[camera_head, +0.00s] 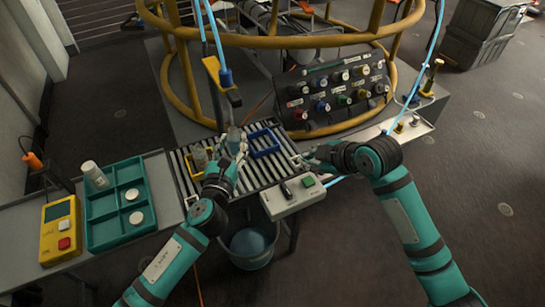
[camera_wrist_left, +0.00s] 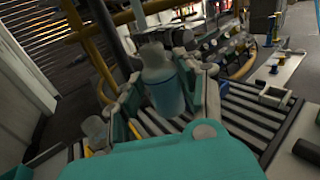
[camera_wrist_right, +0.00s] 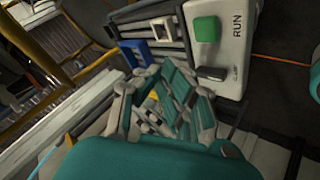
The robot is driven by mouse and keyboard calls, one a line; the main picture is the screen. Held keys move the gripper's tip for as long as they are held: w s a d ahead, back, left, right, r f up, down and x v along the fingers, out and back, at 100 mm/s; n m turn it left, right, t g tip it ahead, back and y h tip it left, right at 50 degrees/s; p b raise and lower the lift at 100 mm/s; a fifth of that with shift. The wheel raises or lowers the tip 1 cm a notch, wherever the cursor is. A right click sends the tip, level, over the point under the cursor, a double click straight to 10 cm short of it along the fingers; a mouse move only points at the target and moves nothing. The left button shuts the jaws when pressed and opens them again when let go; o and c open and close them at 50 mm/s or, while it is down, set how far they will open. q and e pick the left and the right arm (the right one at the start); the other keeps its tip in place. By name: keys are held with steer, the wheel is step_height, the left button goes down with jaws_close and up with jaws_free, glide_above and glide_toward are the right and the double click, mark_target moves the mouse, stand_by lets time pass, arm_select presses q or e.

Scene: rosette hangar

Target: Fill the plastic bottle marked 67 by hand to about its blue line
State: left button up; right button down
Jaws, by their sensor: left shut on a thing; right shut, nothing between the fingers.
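A translucent plastic bottle (camera_head: 233,138) stands upright on the roller conveyor (camera_head: 180,170), under the filling head (camera_head: 226,80). My left gripper (camera_head: 238,152) is shut on it; in the left wrist view its fingers are on both sides of the bottle (camera_wrist_left: 162,85). The lower part of the bottle looks bluish; I cannot tell liquid from line, and no number is readable. My right gripper (camera_head: 308,158) is shut and empty, above the conveyor's right edge by the control box (camera_head: 292,197). That box has a green button (camera_wrist_right: 206,29) marked RUN and a black switch (camera_wrist_right: 212,74).
Another clear bottle (camera_head: 200,158) stands left on the conveyor. A blue frame (camera_head: 264,142) is to the right. A valve panel (camera_head: 335,92) and yellow railing (camera_head: 280,40) stand behind. A teal tray (camera_head: 120,222), yellow device (camera_head: 60,230) and bucket (camera_head: 248,248) are nearby.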

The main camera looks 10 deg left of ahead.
steer(key=shift+r, duration=0.1)
stand_by(0.4)
step_height(320, 180, up, 6)
steer(key=shift+f, duration=0.1)
stand_by(0.4)
arm_select(q)
steer(key=s+d, duration=0.5)
steer(key=s, duration=0.2)
steer(key=shift+s, duration=0.25)
stand_by(0.6)
